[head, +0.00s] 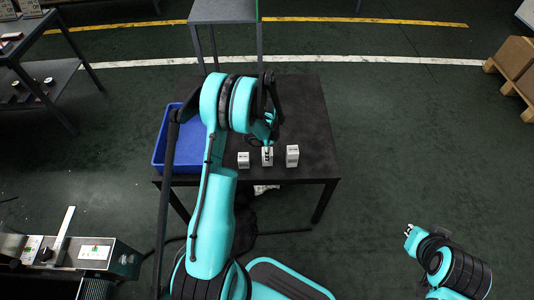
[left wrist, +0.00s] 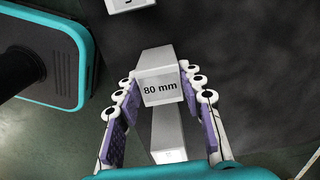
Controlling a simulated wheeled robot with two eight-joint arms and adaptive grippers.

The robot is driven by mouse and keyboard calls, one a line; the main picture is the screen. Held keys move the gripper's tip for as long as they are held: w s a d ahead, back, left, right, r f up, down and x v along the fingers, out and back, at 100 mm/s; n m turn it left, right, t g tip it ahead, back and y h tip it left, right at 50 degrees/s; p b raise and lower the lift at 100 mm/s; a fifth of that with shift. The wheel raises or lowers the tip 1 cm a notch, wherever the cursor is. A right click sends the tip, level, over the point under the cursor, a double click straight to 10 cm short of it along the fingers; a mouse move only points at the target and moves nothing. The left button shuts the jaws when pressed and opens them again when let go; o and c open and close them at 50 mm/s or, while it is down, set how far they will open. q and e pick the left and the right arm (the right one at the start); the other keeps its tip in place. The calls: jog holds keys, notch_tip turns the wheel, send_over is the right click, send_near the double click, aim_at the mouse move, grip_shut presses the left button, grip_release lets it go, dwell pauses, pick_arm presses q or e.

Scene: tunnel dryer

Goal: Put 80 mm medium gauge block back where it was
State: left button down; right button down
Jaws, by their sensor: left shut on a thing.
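The 80 mm gauge block (left wrist: 160,90) is a pale grey block with its label facing the left wrist camera. My left gripper (left wrist: 158,98) is shut on it, with a purple-padded finger on each side. In the head view the left gripper (head: 268,143) is over the middle block (head: 267,157) of a row of three on the dark table. I cannot tell whether the held block touches the table. A shorter block (head: 243,160) stands to its left and another block (head: 292,156) to its right. My right gripper (head: 411,232) is small at lower right, its fingers unclear.
A blue bin (head: 160,150) is at the left of the dark table (head: 318,125), partly behind my left arm. The table's right side is clear. A grey stand (head: 222,12) is beyond it. A control box (head: 95,252) is at lower left, cardboard boxes (head: 516,60) at far right.

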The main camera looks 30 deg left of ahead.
pick_arm(q)
jog(key=shift+r, duration=0.1)
jog(key=c, duration=1)
grip_release()
jog(key=shift+o, duration=0.2)
